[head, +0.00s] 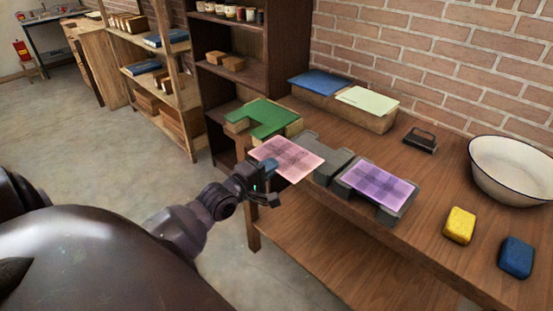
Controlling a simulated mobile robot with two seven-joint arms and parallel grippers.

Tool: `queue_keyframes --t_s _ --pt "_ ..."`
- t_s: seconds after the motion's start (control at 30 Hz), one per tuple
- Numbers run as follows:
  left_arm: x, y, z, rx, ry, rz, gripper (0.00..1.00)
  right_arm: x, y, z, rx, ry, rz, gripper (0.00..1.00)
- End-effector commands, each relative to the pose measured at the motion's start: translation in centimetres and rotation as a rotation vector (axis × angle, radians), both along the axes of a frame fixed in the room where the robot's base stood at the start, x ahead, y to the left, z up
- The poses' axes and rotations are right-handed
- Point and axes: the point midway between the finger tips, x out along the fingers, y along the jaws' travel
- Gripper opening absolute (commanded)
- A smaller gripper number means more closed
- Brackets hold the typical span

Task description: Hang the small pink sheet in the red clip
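The small pink sheet (288,157) has a faint darker pattern. It is roughly level at the table's near left edge, beside a dark grey press block (322,158). My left gripper (268,172) is at the sheet's near edge and appears shut on it; the fingertips are partly hidden. My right gripper is not in view. No red clip can be made out.
A purple sheet (378,185) lies on another grey press. A green sheet (268,117), blue sheet (320,82) and pale sheet (367,100) lie behind. A white basin (512,168), yellow block (459,225) and blue block (516,257) stand right. Dark shelves (262,60) rise at the back.

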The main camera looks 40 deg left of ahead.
Motion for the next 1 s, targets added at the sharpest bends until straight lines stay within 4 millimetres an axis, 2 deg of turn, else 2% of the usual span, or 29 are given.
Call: queue_keyframes --t_s 0.1,0.7,1.0 --pt "-1.2 0.1 0.2 0.0 0.001 0.001 0.0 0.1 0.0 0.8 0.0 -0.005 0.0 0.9" --pt "-6.8 0.6 0.1 0.0 0.001 0.0 0.0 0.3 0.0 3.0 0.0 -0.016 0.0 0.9" --pt "-7.3 0.6 0.0 0.0 0.0 0.0 0.0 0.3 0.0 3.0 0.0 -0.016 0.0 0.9"
